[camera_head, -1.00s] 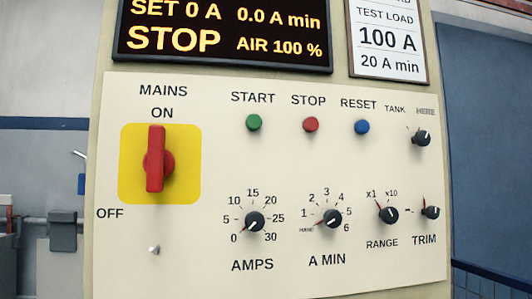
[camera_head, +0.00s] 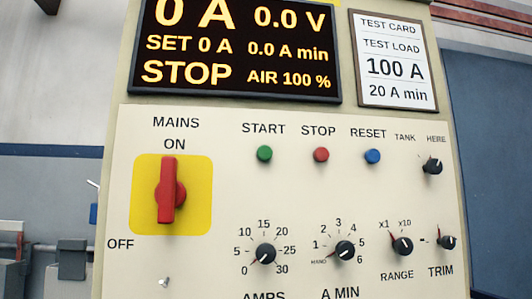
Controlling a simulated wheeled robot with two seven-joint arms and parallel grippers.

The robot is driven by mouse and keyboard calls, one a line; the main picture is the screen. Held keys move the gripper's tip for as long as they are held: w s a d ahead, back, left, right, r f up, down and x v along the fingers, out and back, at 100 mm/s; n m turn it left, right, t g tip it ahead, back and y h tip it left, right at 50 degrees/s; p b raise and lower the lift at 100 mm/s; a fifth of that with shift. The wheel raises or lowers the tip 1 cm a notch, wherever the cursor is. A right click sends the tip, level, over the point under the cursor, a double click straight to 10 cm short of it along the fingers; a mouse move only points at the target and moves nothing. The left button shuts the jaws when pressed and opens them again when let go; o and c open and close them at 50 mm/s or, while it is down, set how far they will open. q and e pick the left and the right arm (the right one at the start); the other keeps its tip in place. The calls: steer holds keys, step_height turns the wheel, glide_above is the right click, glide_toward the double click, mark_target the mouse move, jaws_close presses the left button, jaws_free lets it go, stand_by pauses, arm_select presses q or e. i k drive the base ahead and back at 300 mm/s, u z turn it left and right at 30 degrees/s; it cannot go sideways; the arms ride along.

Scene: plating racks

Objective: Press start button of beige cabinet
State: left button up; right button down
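The beige cabinet (camera_head: 115,200) fills most of the head view. Its green start button (camera_head: 264,154) sits under the label START, left of the red stop button (camera_head: 321,155) and the blue reset button (camera_head: 372,156). The red mains switch (camera_head: 170,190) on its yellow plate stands upright, pointing to ON. The display (camera_head: 240,48) reads STOP, SET 0 A, 0.0 V, 0.0 A min and AIR 100 %. Neither of my grippers is in view, and nothing covers the start button.
Knobs for amps (camera_head: 265,253), A min (camera_head: 344,251), range (camera_head: 402,246), trim (camera_head: 447,242) and tank (camera_head: 432,166) stick out of the panel. A test card (camera_head: 393,60) reads 100 A, 20 A min. The space before the panel looks clear.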

mark_target(264, 153)
steer(key=z, duration=0.75)
steer(key=k, duration=0.75)
steer(key=u, duration=0.9)
steer(key=i, duration=0.5)
steer(key=z, duration=0.05)
